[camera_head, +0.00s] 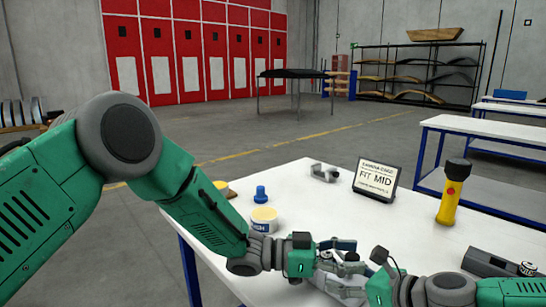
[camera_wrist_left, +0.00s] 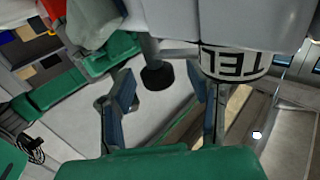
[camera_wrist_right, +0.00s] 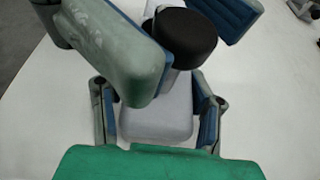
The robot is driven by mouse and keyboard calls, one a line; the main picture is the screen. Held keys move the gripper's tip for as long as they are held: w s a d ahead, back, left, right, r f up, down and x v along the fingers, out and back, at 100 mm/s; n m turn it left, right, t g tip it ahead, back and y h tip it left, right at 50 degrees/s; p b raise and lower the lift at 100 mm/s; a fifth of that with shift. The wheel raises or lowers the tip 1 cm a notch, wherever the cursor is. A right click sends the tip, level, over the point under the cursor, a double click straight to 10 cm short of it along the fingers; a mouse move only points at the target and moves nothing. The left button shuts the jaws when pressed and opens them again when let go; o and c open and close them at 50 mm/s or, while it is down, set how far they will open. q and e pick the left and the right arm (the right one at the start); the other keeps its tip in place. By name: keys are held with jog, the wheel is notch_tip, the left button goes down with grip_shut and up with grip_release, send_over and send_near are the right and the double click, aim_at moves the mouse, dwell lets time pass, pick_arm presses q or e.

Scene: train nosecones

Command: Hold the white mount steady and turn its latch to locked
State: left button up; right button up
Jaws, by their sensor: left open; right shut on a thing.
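The white mount (camera_wrist_right: 155,125) shows in the right wrist view as a pale rounded block between the fingers of my right gripper (camera_wrist_right: 155,105), which is shut on it. A black round knob (camera_wrist_right: 185,40), which looks like the latch's end, stands beyond the block. My left gripper (camera_head: 337,244) is open, and its fingers reach in on both sides of the knob in the right wrist view. In the left wrist view the knob (camera_wrist_left: 158,75) shows between the open left fingers (camera_wrist_left: 168,100). I cannot tell whether they touch it. In the head view the grippers hide much of the mount.
A card (camera_head: 377,179) reading "FIT MID" stands on the white table (camera_head: 310,215). A yellow torch (camera_head: 452,195), a grey clamp-like part (camera_head: 324,173), a blue-topped item (camera_head: 260,194) and a labelled tub (camera_head: 264,220) stand around. A dark grey case (camera_head: 490,262) lies at right.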

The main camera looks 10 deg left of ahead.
pick_arm(q)
jog(key=s+a, duration=0.2)
jog(key=a, duration=0.9)
jog(key=w+r+n+t+y, duration=0.3)
jog(key=w+r+n+t, duration=0.65)
jog(key=w+t, duration=0.25)
jog(key=w+a+r+n+t+y, duration=0.4)
jog(key=w+a+n+y, duration=0.4)
jog(key=n+y, duration=0.7)
jog(key=shift+a+r+t, duration=0.15)
jog(key=shift+a+t, duration=0.2)
jog(key=shift+t, duration=0.55)
